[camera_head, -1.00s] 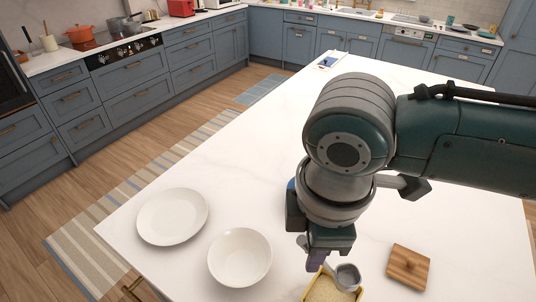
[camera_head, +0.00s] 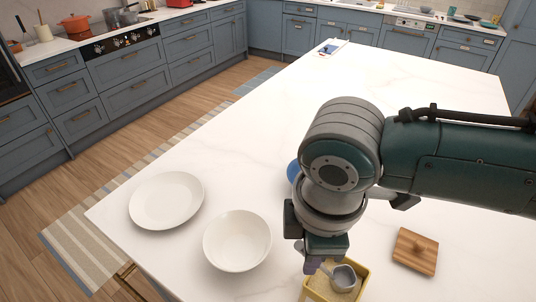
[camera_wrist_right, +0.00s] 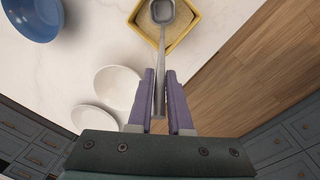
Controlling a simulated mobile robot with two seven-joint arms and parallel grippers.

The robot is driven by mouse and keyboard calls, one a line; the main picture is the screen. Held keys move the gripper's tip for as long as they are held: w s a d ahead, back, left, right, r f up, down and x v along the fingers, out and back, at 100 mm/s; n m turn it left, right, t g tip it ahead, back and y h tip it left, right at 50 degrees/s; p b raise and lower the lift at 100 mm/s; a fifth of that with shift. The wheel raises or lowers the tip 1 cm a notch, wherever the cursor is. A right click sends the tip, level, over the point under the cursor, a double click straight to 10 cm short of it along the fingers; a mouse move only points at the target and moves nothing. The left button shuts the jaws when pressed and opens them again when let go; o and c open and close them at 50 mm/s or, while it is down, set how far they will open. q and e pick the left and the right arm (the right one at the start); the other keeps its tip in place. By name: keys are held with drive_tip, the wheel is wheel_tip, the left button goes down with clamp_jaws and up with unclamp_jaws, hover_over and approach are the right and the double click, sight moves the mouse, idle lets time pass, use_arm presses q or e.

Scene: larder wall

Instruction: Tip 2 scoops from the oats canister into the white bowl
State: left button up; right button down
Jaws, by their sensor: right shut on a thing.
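My right gripper (camera_head: 318,262) is shut on the handle of a grey metal scoop (camera_head: 343,277). In the right wrist view the purple fingers (camera_wrist_right: 161,95) pinch the scoop handle (camera_wrist_right: 160,62), with the cup pointing away from them. The cup is over the open yellow oats canister (camera_head: 309,292), which holds pale oats; I cannot tell whether it touches them or holds any. The canister also shows at the top of the wrist view (camera_wrist_right: 184,36). The white bowl (camera_head: 237,241) stands left of the gripper and looks empty. My left gripper is not in view.
A white plate (camera_head: 167,201) lies left of the bowl. A wooden lid (camera_head: 415,251) lies right of the canister. A blue bowl (camera_wrist_right: 32,18) is partly hidden behind my right arm in the head view.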

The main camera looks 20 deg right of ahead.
drive_tip(key=shift+f+b, duration=1.2)
drive_tip(key=shift+f, duration=0.7)
wheel_tip(320, 180, up, 2)
drive_tip(key=p, duration=0.2)
drive_tip(key=shift+r+p, duration=0.25)
drive_tip(key=shift+p, duration=0.05)
wheel_tip(320, 180, up, 7)
drive_tip(key=p, duration=0.8)
drive_tip(key=shift+r, duration=0.2)
